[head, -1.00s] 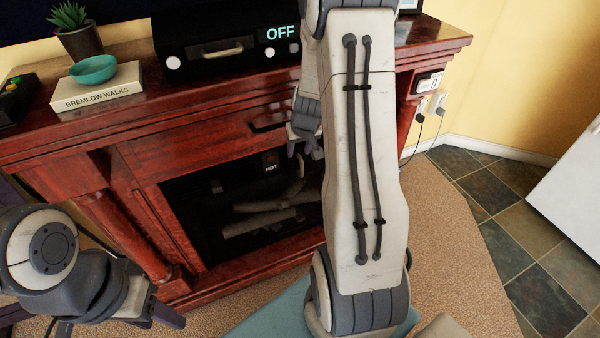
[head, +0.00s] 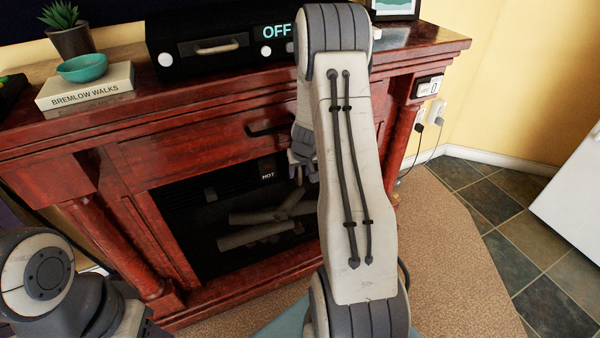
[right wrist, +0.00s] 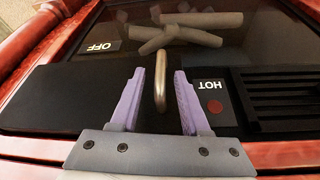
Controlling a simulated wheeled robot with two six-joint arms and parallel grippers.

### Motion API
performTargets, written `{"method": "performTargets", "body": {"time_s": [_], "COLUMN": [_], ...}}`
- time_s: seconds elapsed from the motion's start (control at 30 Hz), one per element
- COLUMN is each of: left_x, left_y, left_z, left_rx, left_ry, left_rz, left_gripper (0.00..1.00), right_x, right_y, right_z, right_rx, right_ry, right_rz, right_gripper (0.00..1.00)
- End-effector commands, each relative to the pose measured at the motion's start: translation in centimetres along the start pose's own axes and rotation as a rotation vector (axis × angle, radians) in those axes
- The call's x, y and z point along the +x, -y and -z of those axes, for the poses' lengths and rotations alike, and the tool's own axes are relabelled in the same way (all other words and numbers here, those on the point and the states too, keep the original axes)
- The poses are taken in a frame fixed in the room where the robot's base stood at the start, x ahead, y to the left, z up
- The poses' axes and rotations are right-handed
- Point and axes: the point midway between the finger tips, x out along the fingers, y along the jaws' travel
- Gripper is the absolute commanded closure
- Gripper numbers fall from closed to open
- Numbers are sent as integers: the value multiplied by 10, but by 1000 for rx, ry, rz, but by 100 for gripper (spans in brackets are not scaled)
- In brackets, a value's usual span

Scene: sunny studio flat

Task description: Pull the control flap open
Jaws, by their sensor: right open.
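The control flap (right wrist: 75,92) is a plain black panel beside the HOT label in the right wrist view, and it looks shut. A metal bar handle (right wrist: 160,82) stands out from it. My right gripper (right wrist: 160,71) is open, with its two purple fingers on either side of the handle and a gap visible on both sides. In the head view my right gripper (head: 303,172) is partly hidden by my own arm, in front of the fireplace. That arm hides the flap there. My left arm shows at the lower left, its fingers out of the picture.
The red-brown wooden fireplace surround (head: 190,152) frames the dark firebox with logs (head: 262,222). A dark handle (head: 268,129) juts out above the firebox. On the mantel are a black unit (head: 215,45), a book (head: 85,88), a teal bowl (head: 82,67) and a plant.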

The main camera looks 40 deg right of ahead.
Motion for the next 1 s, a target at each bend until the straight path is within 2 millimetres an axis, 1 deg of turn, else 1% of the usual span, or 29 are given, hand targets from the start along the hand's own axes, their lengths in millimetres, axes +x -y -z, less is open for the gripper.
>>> {"method": "performTargets", "body": {"time_s": [0.1,0.13,0.17,0.2,0.23,1.0], "left_x": [0,0,0,0,0,0], "left_y": [0,0,0,0,0,0], "left_z": [0,0,0,0,0,0], "left_rx": [0,0,0,0,0,0], "left_ry": [0,0,0,0,0,0], "left_rz": [0,0,0,0,0,0], "left_gripper": [50,50,50,50,50,50], "right_x": [0,0,0,0,0,-1], "right_y": [0,0,0,0,0,-1], "right_z": [0,0,0,0,0,0], "right_rx": [0,0,0,0,0,2], "right_ry": [0,0,0,0,0,-1], "right_rz": [0,0,0,0,0,-1], "right_gripper": [54,62,73,88,100,100]}}
